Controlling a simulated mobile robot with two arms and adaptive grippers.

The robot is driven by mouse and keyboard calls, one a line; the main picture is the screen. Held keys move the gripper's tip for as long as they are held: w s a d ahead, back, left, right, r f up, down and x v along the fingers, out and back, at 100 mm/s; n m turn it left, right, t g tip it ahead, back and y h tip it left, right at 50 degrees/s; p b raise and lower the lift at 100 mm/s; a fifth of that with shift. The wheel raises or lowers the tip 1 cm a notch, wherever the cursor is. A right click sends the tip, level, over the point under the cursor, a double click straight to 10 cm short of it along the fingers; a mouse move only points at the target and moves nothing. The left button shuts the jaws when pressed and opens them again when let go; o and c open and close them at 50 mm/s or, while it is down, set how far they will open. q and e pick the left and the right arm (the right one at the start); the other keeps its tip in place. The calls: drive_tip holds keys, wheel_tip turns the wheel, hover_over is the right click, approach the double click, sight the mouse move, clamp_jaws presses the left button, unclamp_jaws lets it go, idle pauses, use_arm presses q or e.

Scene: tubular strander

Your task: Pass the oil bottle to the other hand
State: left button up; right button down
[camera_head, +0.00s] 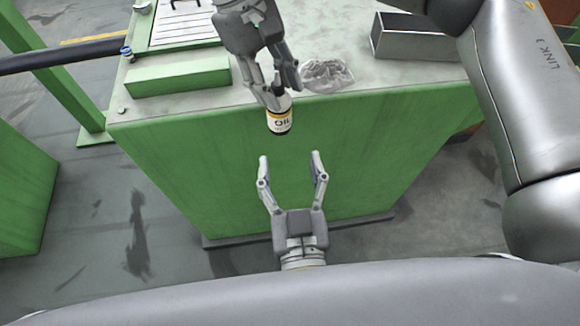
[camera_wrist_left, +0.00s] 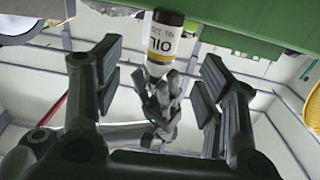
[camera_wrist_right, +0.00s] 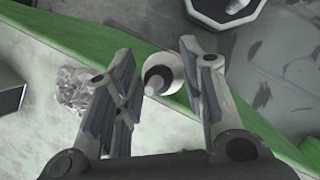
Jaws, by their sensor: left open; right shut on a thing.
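The oil bottle (camera_head: 280,122) is small, with a dark base and a white and yellow label reading OIL. My right gripper (camera_head: 281,92) is shut on its upper part, in front of the green cabinet's top edge. The bottle also shows in the left wrist view (camera_wrist_left: 162,42) and, end on, between the fingers in the right wrist view (camera_wrist_right: 164,74). My left gripper (camera_head: 290,156) is open and empty, just below the bottle in the head view, its fingers spread and pointing toward it. The left fingers do not touch the bottle.
The green cabinet (camera_head: 270,165) has a grey top. On it are a crumpled clear bag (camera_head: 327,75), an open metal box (camera_head: 415,38) and a green block (camera_head: 178,78). A green post (camera_head: 60,75) stands at left. Floor is open at lower left.

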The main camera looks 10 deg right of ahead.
sight(283, 122)
use_arm(q)
drive_tip(key=w, duration=1.2)
drive_tip(key=shift+r, duration=0.2)
drive_tip(key=shift+s, duration=0.1)
drive_tip(key=c, duration=1.1)
drive_tip(key=shift+c, duration=0.6)
use_arm(e)
drive_tip(key=c, duration=0.8)
unclamp_jaws()
drive_tip(key=shift+r, duration=0.1)
